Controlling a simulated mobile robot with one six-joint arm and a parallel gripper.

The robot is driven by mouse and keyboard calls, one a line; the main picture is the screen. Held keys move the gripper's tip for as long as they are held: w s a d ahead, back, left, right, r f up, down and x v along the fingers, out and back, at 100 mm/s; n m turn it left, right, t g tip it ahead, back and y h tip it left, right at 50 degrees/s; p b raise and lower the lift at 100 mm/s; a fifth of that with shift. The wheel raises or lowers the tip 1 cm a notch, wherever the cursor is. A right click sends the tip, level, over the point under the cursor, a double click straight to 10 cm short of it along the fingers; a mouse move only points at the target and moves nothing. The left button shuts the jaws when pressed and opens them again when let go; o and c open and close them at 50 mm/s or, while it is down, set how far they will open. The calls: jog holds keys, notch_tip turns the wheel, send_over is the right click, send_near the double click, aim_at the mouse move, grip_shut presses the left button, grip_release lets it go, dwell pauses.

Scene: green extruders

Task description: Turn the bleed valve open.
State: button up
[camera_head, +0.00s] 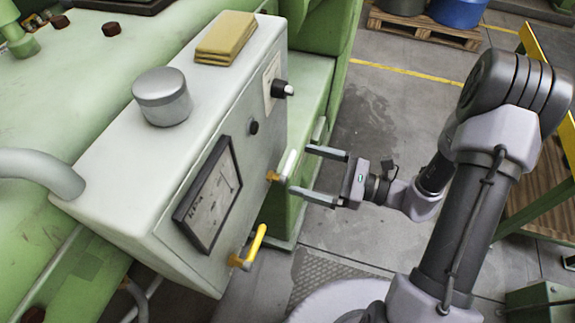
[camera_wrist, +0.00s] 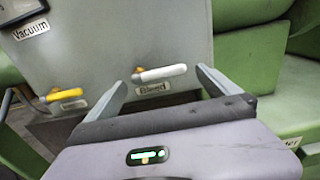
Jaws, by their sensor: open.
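The bleed valve has a white lever handle (camera_head: 289,163) on a brass stem on the front of the pale grey box (camera_head: 235,120). In the wrist view the white handle (camera_wrist: 163,73) lies roughly level, above a small label (camera_wrist: 151,88) that seems to read "Bleed". My gripper (camera_head: 300,170) is open, pointing at the box front. In the wrist view its fingertips (camera_wrist: 159,77) stand to the left and right of the handle, with gaps visible on both sides. I cannot tell exactly how far the fingertips are from the box face.
A similar valve with a yellow handle (camera_head: 254,245) sits left of the white one in the wrist view. A square gauge (camera_head: 208,195) and a black knob (camera_head: 283,89) project from the box. Green machine body lies behind. Open floor (camera_head: 385,120) lies beyond my arm.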

aim_at(289, 163)
jog(key=x, duration=0.5)
jog(key=shift+a+b, duration=0.1)
jog(key=shift+b, duration=0.2)
jog(key=c, duration=2)
